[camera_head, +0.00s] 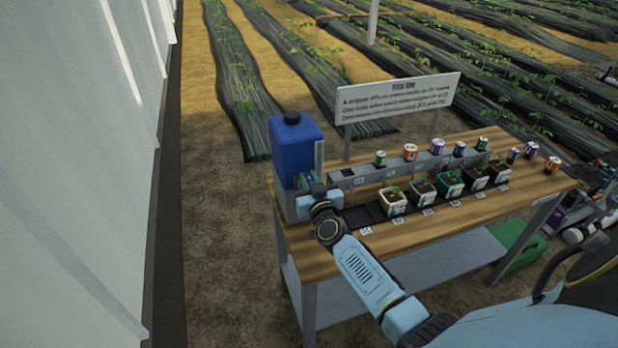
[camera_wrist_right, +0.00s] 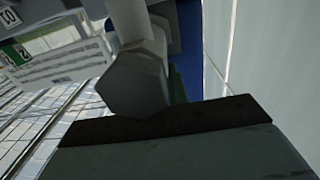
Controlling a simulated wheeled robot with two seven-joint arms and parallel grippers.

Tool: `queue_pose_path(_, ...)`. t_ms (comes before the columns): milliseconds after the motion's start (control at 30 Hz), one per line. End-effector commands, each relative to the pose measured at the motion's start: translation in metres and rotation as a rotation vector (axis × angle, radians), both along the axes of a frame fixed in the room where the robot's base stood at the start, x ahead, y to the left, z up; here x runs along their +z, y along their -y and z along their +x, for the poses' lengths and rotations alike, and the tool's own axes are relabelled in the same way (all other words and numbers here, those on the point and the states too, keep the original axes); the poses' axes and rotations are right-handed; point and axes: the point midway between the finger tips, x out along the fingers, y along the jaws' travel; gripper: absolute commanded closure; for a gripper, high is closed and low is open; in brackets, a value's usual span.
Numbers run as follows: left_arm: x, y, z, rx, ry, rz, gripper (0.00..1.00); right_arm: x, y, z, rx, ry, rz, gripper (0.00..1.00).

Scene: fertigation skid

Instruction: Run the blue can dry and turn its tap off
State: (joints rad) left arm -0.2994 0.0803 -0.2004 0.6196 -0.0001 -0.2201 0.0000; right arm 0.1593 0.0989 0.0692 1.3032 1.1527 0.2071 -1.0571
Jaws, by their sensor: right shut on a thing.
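The blue can (camera_head: 292,147) with a dark cap stands upright at the left end of the wooden bench. My right gripper (camera_head: 310,186) is low at the can's front right side and is shut on the can's tap. The tap itself is mostly hidden by the gripper in the head view. In the right wrist view a grey faceted tap knob (camera_wrist_right: 135,84) sits against the dark pad of one finger, with a strip of the blue can (camera_wrist_right: 187,50) behind it. The can's liquid level does not show. My left gripper is not in view.
A grey rail (camera_head: 378,176) with several small cans runs along the bench (camera_head: 440,211). Several potted seedlings (camera_head: 394,201) stand in front of it. A white sign (camera_head: 398,97) rises behind. A pale wall (camera_head: 70,180) is at left. A green crate (camera_head: 515,245) is low at right.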

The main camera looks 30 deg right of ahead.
Motion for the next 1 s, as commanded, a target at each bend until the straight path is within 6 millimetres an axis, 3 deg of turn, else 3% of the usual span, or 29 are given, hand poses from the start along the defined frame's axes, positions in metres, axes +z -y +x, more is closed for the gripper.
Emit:
queue_pose_path(300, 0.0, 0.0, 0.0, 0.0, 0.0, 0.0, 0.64, 0.001, 0.0, 0.0, 0.005, 0.002, 0.0, 1.0)
queue_pose_path(333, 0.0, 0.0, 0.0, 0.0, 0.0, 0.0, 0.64, 0.001, 0.0, 0.0, 0.004, 0.002, 0.0, 0.8)
queue_pose_path(467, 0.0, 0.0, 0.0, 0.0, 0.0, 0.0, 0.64, 0.001, 0.0, 0.0, 0.004, 0.001, 0.001, 0.65)
queue_pose_path(767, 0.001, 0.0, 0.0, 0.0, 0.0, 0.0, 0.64, 0.0, -0.001, -0.002, 0.004, -0.001, 0.001, 0.65)
queue_pose_path(1000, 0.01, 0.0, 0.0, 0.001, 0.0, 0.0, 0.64, 0.0, -0.009, -0.034, 0.003, -0.002, 0.003, 0.65)
